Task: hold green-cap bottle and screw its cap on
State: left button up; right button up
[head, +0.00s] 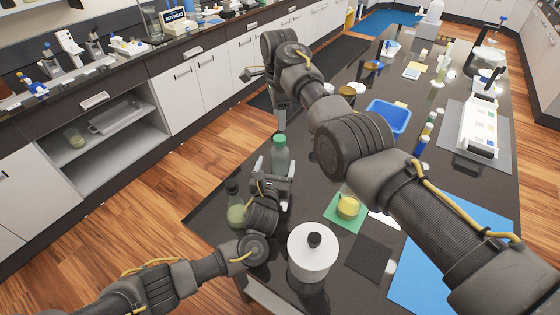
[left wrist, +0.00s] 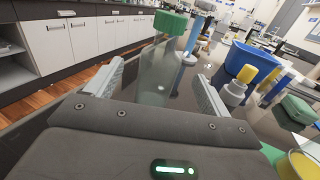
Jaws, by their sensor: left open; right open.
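The green-cap bottle (head: 280,155) stands upright on the dark bench, clear-bodied. Its green cap (head: 279,140) sits at its top; I cannot tell how tightly. My left gripper (head: 274,170) is open, with its fingers on either side of the bottle's body. In the left wrist view the bottle (left wrist: 157,70) rises between the open fingers (left wrist: 157,82), with gaps visible at both sides, and the cap (left wrist: 170,22) is above them. My right gripper (head: 258,74) is open and empty, beyond the bottle and partly hidden by its own wrist.
A flask of yellow-green liquid (head: 237,214) stands close left of my left gripper. A white lidded pot (head: 314,254) is in front. A yellow beaker (head: 348,207) on a green mat (head: 333,219) and a blue bin (head: 388,117) lie to the right.

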aim_at(280, 153)
pick_arm(q)
jog(key=shift+w+d, duration=0.2)
jog(key=shift+w, duration=0.8)
jog(key=shift+w+d, duration=0.2)
jog(key=shift+w, duration=0.75)
jog(key=shift+w+d, duration=0.2)
jog(key=shift+w, duration=0.8)
